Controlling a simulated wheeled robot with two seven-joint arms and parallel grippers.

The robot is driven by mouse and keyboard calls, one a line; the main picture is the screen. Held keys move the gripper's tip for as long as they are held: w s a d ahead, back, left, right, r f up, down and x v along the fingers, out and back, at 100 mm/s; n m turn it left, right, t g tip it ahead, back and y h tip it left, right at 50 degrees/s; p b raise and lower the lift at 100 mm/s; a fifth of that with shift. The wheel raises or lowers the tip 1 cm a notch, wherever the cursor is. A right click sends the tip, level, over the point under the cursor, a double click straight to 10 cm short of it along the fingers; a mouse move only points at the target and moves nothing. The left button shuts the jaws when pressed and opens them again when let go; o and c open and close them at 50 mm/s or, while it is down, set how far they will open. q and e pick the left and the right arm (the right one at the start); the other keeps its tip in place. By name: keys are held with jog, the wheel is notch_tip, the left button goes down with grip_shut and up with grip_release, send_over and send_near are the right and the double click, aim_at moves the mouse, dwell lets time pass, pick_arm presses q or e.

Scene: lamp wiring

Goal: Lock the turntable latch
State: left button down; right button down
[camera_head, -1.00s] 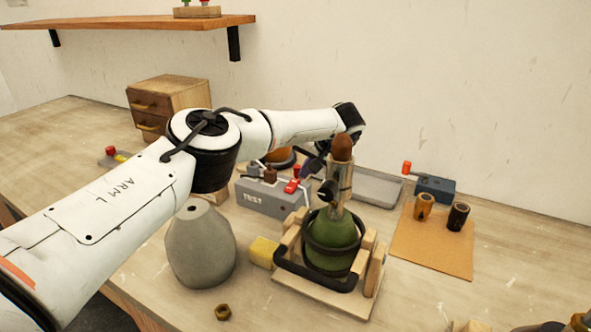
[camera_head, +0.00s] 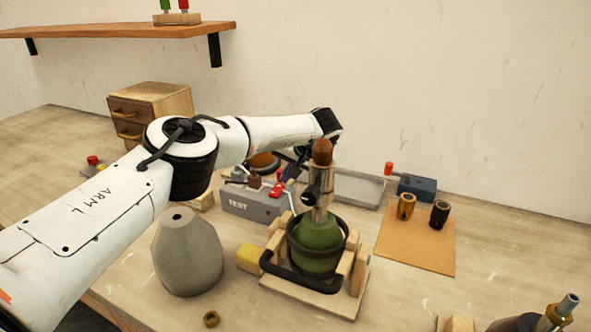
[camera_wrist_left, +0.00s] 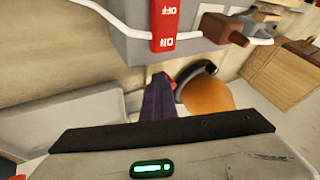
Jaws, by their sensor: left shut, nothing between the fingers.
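A green bottle-shaped lamp body (camera_head: 319,247) stands upright in a wooden cradle (camera_head: 337,302) with a black U-shaped bar (camera_head: 300,279) across its front. I cannot tell which part is the turntable latch. My left gripper (camera_head: 291,172) is behind the lamp's neck, partly hidden, beside the grey TEST box (camera_head: 249,204). Its dark fingers (camera_wrist_left: 158,98) are shut and empty in the left wrist view, just below the box's red ON/OFF switch (camera_wrist_left: 165,25). An orange rounded thing (camera_wrist_left: 208,98) lies beside the fingers there.
A grey vase-like body (camera_head: 187,255) stands left of the cradle, near a yellow block (camera_head: 248,258). A grey tray (camera_head: 358,188), a blue box with a red knob (camera_head: 417,189) and a brown mat (camera_head: 423,245) with two small cylinders lie to the right.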

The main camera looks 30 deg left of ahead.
pick_arm(q)
jog(key=d, duration=0.2)
jog(key=s+d+r+p, duration=0.1)
jog(key=d, duration=0.1)
jog(key=s+a+v, duration=0.1)
jog(key=v, duration=0.7)
jog(key=shift+s+d+r+b, duration=0.25)
jog(key=shift+s+r+b, duration=0.05)
jog(key=shift+s, duration=0.1)
